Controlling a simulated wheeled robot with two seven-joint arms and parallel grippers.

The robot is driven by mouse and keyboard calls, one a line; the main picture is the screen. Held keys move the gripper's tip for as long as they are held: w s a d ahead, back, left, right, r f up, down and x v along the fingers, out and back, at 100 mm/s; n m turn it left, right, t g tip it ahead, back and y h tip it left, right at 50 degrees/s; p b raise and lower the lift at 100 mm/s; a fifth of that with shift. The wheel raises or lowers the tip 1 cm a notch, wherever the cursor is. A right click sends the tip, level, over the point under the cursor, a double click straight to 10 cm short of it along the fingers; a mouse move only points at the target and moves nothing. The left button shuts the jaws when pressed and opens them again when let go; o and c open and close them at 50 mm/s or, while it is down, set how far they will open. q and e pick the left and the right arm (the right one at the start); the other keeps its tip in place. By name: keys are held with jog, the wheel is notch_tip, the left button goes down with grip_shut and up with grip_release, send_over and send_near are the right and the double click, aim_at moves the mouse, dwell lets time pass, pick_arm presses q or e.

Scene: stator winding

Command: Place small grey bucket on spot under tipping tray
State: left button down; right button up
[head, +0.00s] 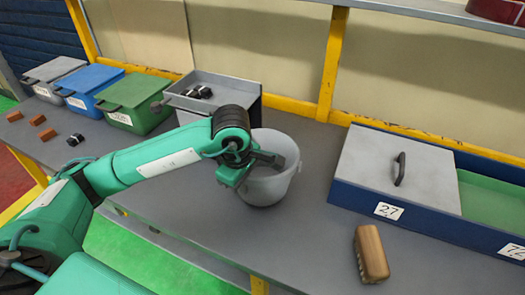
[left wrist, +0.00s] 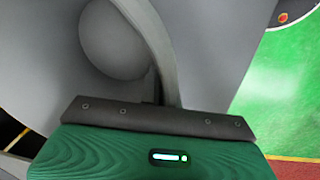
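The small grey bucket (head: 283,182) is at the middle of the bench in the head view, upright or nearly so. I cannot tell whether it touches the bench top. My left gripper (head: 262,163) is at its left rim and appears shut on it. In the left wrist view the bucket's curved rim (left wrist: 152,40) runs down to my left gripper (left wrist: 158,100), with the inside of the bucket beside it. The grey tipping tray (head: 230,84) stands behind my forearm with small black and silver parts in it; the spot under it is partly hidden. My right gripper does not show.
Green (head: 152,97), blue (head: 88,80) and grey (head: 55,68) lidded bins stand at the back left. Orange-brown blocks (head: 38,120) lie before them. A blue case (head: 345,206) with a handled lid and a wooden brush (head: 371,252) are at the right.

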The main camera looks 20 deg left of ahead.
pick_arm(q)
jog(key=p, duration=0.2)
send_near(261, 169)
jog(key=shift+s+a+f, duration=0.2)
jog(key=shift+s+f, duration=0.3)
jog(key=shift+s, duration=0.05)
jog(key=shift+s+a+f, duration=0.15)
jog(key=shift+s+f, duration=0.3)
jog(key=shift+s, duration=0.1)
jog(key=shift+w, duration=0.3)
jog(key=shift+w+a+r+p, duration=0.1)
jog(key=shift+w+a+p, duration=0.05)
jog(key=shift+w, duration=0.45)
jog(key=shift+w+a+p, duration=0.15)
jog(key=shift+w, duration=0.5)
jog(key=shift+w+f+p, duration=0.3)
jog(key=shift+f, duration=0.6)
jog(key=shift+a, duration=0.1)
jog(key=shift+f, duration=0.1)
jog(key=c, duration=1.6)
grip_release()
jog(key=shift+c, duration=0.2)
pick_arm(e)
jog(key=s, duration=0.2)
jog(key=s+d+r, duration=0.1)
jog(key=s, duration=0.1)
